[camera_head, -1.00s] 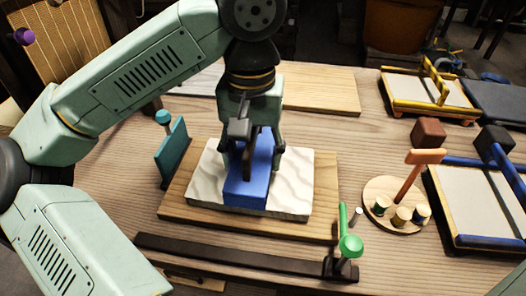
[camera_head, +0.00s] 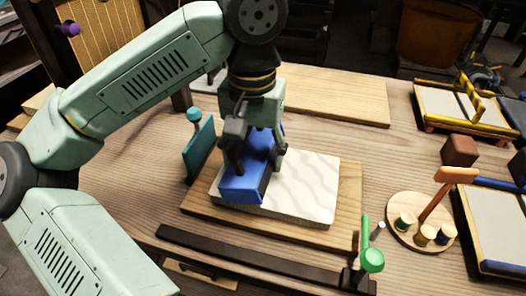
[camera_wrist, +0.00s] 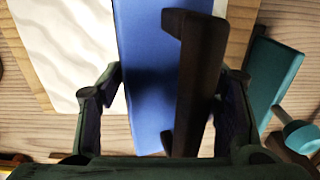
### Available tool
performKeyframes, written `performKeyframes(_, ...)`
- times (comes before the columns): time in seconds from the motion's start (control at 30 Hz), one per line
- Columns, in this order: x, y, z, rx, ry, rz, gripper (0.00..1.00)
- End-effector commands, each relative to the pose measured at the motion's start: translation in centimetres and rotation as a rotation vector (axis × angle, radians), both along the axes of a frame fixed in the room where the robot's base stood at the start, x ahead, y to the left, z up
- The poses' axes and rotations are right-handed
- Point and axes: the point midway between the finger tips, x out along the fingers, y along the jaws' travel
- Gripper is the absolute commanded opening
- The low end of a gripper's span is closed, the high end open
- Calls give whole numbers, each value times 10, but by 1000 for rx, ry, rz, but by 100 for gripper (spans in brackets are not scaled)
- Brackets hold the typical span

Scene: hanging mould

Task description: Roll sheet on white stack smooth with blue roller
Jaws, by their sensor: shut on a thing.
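The white stack (camera_head: 305,200) lies on a wooden board (camera_head: 345,215), topped by a pale sheet (camera_head: 305,178) with wavy grey ripples. The blue roller (camera_head: 243,187), a long blue block with a dark handle (camera_wrist: 200,80), lies over the stack's left end. My gripper (camera_head: 258,155) is shut on the roller from above, a finger on either side. In the wrist view, the blue body (camera_wrist: 150,70) runs between the fingers and the rippled sheet (camera_wrist: 65,45) shows beside it. The sheet under the roller is hidden, and I cannot tell how firmly the roller presses.
A teal upright paddle (camera_head: 198,150) stands close left of the board. A dark rail (camera_head: 250,258) with a green lever (camera_head: 371,258) runs along the front. A round stand (camera_head: 405,232) with several spools and frames (camera_head: 500,215) are at right.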

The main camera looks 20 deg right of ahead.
Motion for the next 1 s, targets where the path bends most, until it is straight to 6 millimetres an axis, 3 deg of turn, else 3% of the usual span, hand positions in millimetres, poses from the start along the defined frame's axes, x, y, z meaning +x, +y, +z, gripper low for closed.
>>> performKeyframes(0.13,4,5,0,-1,2,1,20)
performKeyframes(0.2,6,9,0,-2,2,2,5)
performKeyframes(0.8,23,33,2,-3,2,0,5)
performKeyframes(1.0,20,28,1,-3,1,-3,5)
